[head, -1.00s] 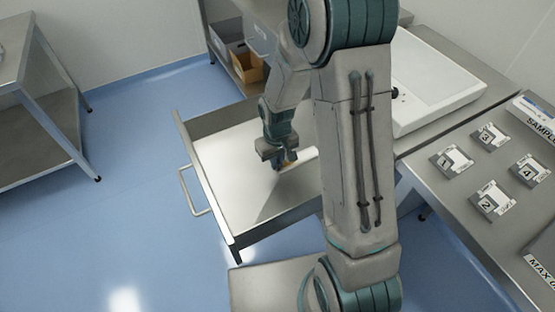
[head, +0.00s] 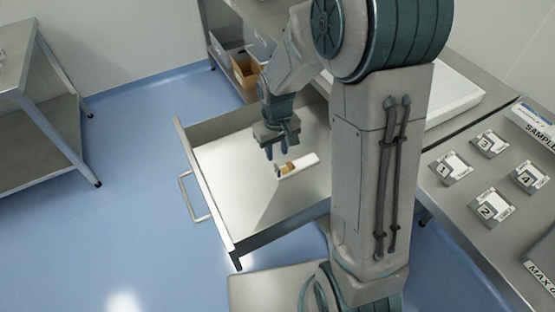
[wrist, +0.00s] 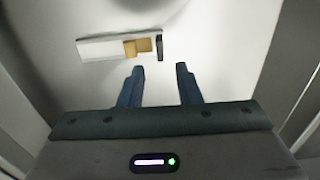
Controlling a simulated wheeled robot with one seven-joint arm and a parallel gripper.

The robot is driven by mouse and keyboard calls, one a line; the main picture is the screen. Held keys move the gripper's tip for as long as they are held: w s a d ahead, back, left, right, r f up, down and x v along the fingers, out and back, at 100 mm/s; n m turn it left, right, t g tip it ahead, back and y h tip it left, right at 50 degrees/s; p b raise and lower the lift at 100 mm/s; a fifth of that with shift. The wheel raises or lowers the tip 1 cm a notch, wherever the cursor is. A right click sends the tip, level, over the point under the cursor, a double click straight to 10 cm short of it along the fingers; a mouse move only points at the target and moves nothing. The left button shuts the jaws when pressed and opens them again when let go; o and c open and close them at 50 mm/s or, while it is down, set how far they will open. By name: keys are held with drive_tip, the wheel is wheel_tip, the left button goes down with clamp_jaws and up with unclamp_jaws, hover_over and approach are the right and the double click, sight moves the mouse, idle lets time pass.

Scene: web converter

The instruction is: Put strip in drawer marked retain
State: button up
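The strip (head: 305,162) is a white piece with a tan block and a dark end. It lies flat on the floor of the open drawer (head: 225,195). My gripper (head: 276,154) is just above the drawer floor beside the strip, apart from it. In the wrist view the strip (wrist: 105,47) lies beyond the fingertips. My gripper (wrist: 157,68) has its two blue fingers spread with nothing between them. No drawer marking is readable.
A steel counter holds a white flat device (head: 455,95) and several small numbered blocks, one marked 2 (head: 491,207). Bins (head: 246,72) stand on a shelf behind the drawer. A steel table (head: 50,130) stands at left, with clear blue floor between.

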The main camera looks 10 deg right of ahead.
drive_tip(key=s+d+r+m+t, duration=0.1)
drive_tip(key=s+d+r+m, duration=0.1)
drive_tip(key=s+r, duration=0.5)
drive_tip(key=s+d+r+m+t, duration=0.1)
drive_tip(key=s+d+r, duration=0.2)
drive_tip(key=s+r, duration=0.4)
drive_tip(key=shift+s+d+r+m+t, duration=0.3)
drive_tip(key=shift+s+d+m+t, duration=0.1)
drive_tip(key=shift+s, duration=0.4)
drive_tip(key=shift+s, duration=0.1)
